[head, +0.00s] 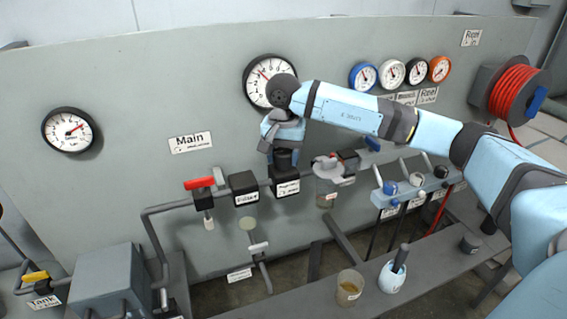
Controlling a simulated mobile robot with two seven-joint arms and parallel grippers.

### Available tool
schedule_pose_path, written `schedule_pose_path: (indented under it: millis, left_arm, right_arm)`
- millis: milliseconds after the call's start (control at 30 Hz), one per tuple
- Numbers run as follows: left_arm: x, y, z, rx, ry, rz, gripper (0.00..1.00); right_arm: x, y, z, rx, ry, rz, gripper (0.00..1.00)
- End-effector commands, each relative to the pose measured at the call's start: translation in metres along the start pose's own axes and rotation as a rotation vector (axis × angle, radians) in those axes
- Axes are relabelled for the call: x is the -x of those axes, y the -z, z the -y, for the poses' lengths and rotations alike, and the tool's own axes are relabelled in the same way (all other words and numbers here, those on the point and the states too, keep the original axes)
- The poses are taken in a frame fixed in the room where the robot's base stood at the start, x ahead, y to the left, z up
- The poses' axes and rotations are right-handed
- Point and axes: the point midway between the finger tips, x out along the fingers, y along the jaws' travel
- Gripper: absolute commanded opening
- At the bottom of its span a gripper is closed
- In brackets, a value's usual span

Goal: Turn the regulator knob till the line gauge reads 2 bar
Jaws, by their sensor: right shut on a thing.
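The regulator (286,187) is a dark block with a white label on the grey panel's pipe run. Its black knob (286,157) stands on top. My right gripper (284,150) comes down from above and is shut on the knob. The fingers hide part of the knob. The large white line gauge (257,84) is on the panel just above. My right wrist covers its lower right part. Its red needle points to the upper left, but I cannot read the exact value. My left gripper is not in view.
Another gauge (70,130) is at the left. A red-handled valve (200,184) and a black filter block (243,187) stand left of the regulator. A clear bowl (328,185) hangs right of it. Small coloured gauges (391,72) and a red hose reel (518,94) are further right.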

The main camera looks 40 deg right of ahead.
Motion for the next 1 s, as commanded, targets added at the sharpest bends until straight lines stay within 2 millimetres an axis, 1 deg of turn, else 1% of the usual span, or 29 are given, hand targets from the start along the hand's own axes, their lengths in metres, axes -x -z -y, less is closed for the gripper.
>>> schedule_pose_path:
  millis: [33,300,500,700,1000]
  left_arm:
    - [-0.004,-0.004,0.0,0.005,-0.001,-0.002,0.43]
    - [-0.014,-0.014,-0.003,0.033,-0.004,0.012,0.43]
    - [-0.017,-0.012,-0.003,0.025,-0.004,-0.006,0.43]
    - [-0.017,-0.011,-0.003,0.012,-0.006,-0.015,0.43]
    - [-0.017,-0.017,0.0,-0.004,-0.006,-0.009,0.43]
  right_arm:
    - [-0.002,0.001,0.0,0.044,0.002,-0.002,0.27]
    - [-0.002,0.001,0.0,0.29,0.002,-0.003,0.27]
    - [-0.001,0.0,0.0,0.438,0.001,-0.001,0.27]
    - [0.0,0.0,0.0,0.541,0.002,-0.002,0.27]
    - [0.001,0.0,0.0,0.609,0.002,-0.002,0.27]
